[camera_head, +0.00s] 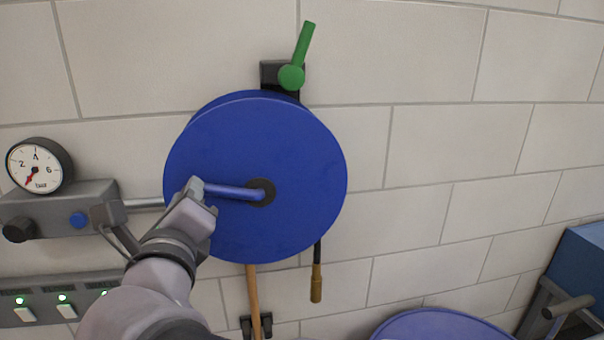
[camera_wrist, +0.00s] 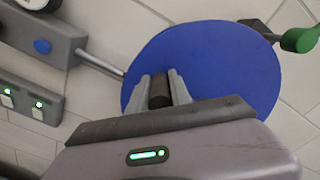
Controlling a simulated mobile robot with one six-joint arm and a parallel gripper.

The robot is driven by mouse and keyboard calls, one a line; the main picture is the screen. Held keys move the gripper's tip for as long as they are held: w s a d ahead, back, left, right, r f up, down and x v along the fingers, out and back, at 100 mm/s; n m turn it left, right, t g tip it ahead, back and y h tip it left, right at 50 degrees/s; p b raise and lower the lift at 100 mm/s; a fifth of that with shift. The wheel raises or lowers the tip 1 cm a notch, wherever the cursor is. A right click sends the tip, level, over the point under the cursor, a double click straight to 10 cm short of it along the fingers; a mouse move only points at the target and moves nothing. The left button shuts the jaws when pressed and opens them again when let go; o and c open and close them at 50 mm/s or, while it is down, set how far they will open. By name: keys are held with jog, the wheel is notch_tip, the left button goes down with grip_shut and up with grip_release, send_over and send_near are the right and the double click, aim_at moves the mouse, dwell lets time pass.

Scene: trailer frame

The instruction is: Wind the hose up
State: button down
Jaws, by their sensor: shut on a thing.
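The blue hose reel (camera_head: 300,150) is mounted on the wall, its round face toward me. A crank arm (camera_head: 232,191) runs left from the dark hub (camera_head: 262,192). My gripper (camera_head: 200,197) is at the crank's outer end; in the wrist view its two fingers are shut on the dark crank handle (camera_wrist: 160,93), with the reel disc (camera_wrist: 215,65) behind. A short black hose end (camera_head: 318,254) with a brass nozzle (camera_head: 316,284) hangs below the reel at right. The rest of the hose is hidden behind the disc.
A green lever (camera_head: 301,50) stands tilted above the reel. A pressure gauge (camera_head: 38,167), a grey valve block (camera_head: 70,205) and a switch panel (camera_head: 60,300) are at left. A wooden stick (camera_head: 253,298) stands below the reel. Blue objects (camera_head: 440,325) are at lower right.

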jog(key=shift+a+f+n, duration=0.1)
jog(key=shift+f+n, duration=0.6)
jog(key=shift+f, duration=0.1)
jog(key=shift+f+b, duration=0.65)
jog(key=shift+f, duration=0.2)
jog(key=c, duration=1.2)
grip_release()
jog(key=shift+c, duration=0.2)
jog(key=shift+o, duration=0.3)
jog(key=shift+w+a, duration=0.1)
